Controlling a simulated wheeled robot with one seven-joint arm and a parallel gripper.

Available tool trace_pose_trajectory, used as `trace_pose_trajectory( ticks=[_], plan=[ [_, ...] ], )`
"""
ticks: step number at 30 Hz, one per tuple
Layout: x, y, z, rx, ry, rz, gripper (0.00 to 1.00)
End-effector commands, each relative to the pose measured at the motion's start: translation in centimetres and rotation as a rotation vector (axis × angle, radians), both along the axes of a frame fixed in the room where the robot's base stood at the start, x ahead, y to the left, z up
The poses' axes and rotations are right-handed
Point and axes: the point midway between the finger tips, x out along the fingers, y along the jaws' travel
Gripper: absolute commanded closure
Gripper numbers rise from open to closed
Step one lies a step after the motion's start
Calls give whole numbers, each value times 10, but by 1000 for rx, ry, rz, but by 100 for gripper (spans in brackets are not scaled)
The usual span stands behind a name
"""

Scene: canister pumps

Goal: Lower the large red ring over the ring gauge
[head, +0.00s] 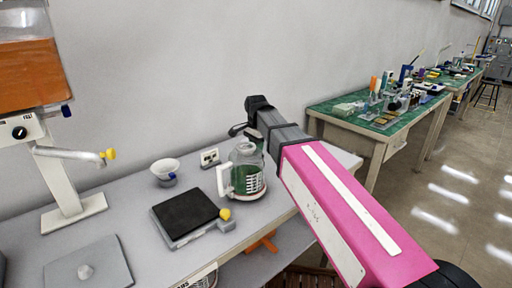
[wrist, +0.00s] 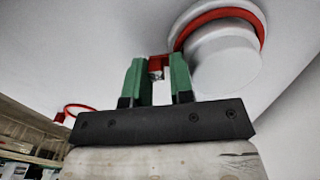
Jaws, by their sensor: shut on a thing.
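My gripper (wrist: 155,82) shows in the wrist view with green fingers shut on a small red block (wrist: 157,63). Beside it, a red ring (wrist: 262,22) lies around a white stepped round piece (wrist: 225,60), which looks like the ring gauge. The ring circles the wide part near its flange; I cannot tell whether it touches. The red block looks like the ring's tab, but the right finger hides where they would join. A thinner, smaller red ring (wrist: 82,106) with its own tab shows at the left. In the head view I cannot make out the fingers, ring or gauge.
A green-topped table (head: 350,118) with many tools stands beyond.

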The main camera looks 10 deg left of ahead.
Motion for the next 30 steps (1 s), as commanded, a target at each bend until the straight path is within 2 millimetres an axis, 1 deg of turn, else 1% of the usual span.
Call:
trace_pose_trajectory(
  ticks=[3, 4, 5, 6, 7, 19, 20, 22, 24, 30],
  plan=[
    [0, 0, 0, 0, 0, 0, 100],
    [0, 0, 0, 0, 0, 0, 75],
    [0, 0, 0, 0, 0, 0, 65],
    [0, 0, 0, 1, -1, 0, 52],
    [0, 0, 0, 2, -1, 0, 48],
    [3, 3, 0, 7, -4, 2, 48],
    [3, 3, 0, 7, -4, 2, 60],
    [3, 3, 1, 7, -4, 2, 66],
    [3, 3, 1, 7, -4, 2, 67],
    [3, 3, 1, 7, -4, 2, 67]
  ],
)
